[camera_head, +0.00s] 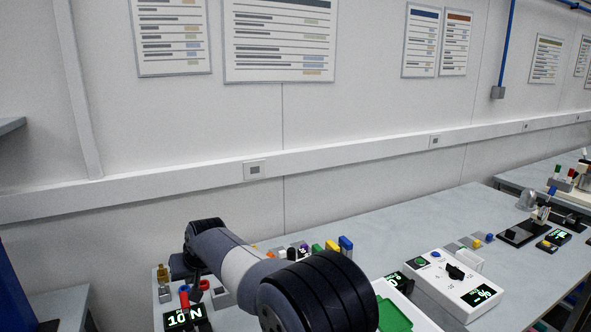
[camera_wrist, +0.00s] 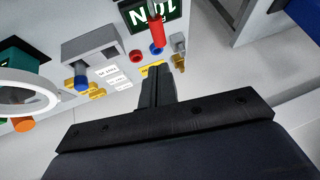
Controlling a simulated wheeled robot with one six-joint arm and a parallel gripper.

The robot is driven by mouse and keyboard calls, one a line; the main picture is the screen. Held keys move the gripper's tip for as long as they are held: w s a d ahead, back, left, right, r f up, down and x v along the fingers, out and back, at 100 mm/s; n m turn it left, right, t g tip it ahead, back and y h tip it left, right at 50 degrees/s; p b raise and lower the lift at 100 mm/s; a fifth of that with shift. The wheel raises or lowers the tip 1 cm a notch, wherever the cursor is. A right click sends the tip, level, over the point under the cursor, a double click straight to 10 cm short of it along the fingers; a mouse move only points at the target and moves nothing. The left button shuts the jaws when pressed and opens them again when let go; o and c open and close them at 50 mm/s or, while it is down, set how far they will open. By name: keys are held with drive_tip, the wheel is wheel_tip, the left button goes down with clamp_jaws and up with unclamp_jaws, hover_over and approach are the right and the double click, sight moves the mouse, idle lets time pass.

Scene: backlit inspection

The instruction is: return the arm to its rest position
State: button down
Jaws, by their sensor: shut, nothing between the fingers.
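My gripper (camera_wrist: 157,88) shows in the wrist view as dark fingers pressed together, with nothing between them. It points toward the grey bench top, near a yellow label and small white labels. My arm (camera_head: 240,265) reaches over the front of the bench (camera_head: 405,240) in the head view, with a dark joint nearest the camera.
A "10 N" display (camera_head: 185,319) with a red-handled part stands left of my arm. A white control box (camera_head: 455,285) and a green tray (camera_head: 394,316) stand right of it. Several coloured blocks (camera_head: 330,246) lie behind. The wrist view shows a white ring (camera_wrist: 30,92) at left.

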sight(183, 293)
drive_tip(key=p+x, duration=0.1)
drive_tip(key=x, duration=0.7)
drive_tip(key=shift+w+a+f+p, duration=0.15)
drive_tip(key=shift+a+f+p, duration=0.05)
drive_tip(key=shift+f+p, duration=0.1)
drive_tip(key=shift+w+a+p, duration=0.15)
drive_tip(key=shift+p, duration=0.2)
drive_tip(key=shift+s+d+r+t+b, duration=0.15)
drive_tip(key=shift+s+b, duration=0.2)
drive_tip(key=shift+b, duration=0.15)
drive_tip(key=shift+s+d+r+t+b, duration=0.15)
drive_tip(key=shift+s+d+b, duration=0.05)
drive_tip(key=shift+s+b, duration=0.2)
drive_tip(key=shift+r+y+b, duration=0.1)
drive_tip(key=shift+y+b, duration=0.2)
drive_tip(key=shift+b, duration=0.15)
drive_tip(key=shift+t+b, duration=0.3)
drive_tip(key=shift+b, duration=0.15)
drive_tip(key=shift+s+d+r+t+y+b, duration=0.2)
drive_tip(key=shift+s+r+t+y+b, duration=0.25)
drive_tip(key=shift+b, duration=0.6)
drive_tip(key=r+t+p, duration=0.1)
drive_tip(key=p, duration=0.3)
drive_tip(key=shift+d+t+p, duration=0.25)
drive_tip(key=shift+d+p, duration=0.05)
drive_tip(key=shift+d, duration=0.1)
drive_tip(key=shift+s+p, duration=0.15)
drive_tip(key=shift+p, duration=0.7)
